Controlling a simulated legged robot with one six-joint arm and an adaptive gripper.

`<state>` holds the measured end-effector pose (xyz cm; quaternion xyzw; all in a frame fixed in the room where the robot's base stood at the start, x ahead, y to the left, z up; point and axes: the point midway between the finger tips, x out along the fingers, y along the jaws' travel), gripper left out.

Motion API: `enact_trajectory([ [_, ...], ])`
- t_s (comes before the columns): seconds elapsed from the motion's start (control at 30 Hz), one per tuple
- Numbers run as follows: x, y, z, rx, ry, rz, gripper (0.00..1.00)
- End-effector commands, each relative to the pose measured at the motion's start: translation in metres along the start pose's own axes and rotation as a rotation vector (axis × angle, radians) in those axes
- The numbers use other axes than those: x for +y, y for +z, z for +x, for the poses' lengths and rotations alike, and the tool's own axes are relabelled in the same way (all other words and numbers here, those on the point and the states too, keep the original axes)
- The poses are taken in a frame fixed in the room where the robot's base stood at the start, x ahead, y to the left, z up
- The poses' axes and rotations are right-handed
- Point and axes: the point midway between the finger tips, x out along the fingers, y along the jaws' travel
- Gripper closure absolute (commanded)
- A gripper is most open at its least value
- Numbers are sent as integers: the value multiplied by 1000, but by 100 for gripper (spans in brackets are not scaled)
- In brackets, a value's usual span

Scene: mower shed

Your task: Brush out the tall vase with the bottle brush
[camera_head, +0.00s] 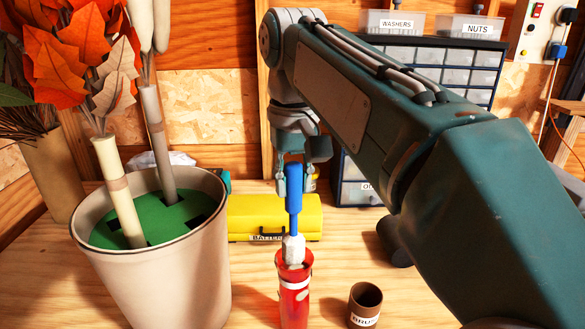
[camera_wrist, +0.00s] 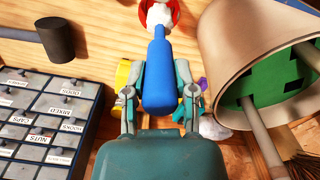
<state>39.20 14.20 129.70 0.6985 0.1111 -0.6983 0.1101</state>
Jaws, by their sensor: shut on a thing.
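The bottle brush has a blue handle (camera_head: 294,188) and a white bristle head (camera_head: 293,249). My gripper (camera_head: 293,180) is shut on the blue handle, which also shows between the fingers in the wrist view (camera_wrist: 158,85). The brush points down, close to upright. The tall vase (camera_head: 294,295) is red with pale bands and stands upright on the bench below my gripper. The lower bristles are at the vase mouth and hidden by its rim; how deep they reach I cannot tell. In the wrist view the red rim (camera_wrist: 172,8) surrounds the white bristles.
A large beige pot (camera_head: 150,265) with green foam and stems stands left of the vase. A brown cup (camera_head: 365,304) stands close on the right. A yellow battery case (camera_head: 272,217) lies behind. A drawer cabinet (camera_wrist: 45,120) stands beyond, with a dark hammer-like tool (camera_wrist: 55,38) near it.

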Motion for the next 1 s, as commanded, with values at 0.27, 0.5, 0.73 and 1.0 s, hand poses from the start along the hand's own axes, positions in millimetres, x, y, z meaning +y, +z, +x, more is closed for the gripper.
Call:
enact_trajectory([
  [0.27, 0, 0, 19, 0, 0, 0, 100],
  [0.5, 0, 0, 36, 0, 0, 0, 100],
  [0.73, 0, 0, 51, 0, 0, 0, 100],
  [1.0, 0, 0, 65, 0, 0, 0, 100],
])
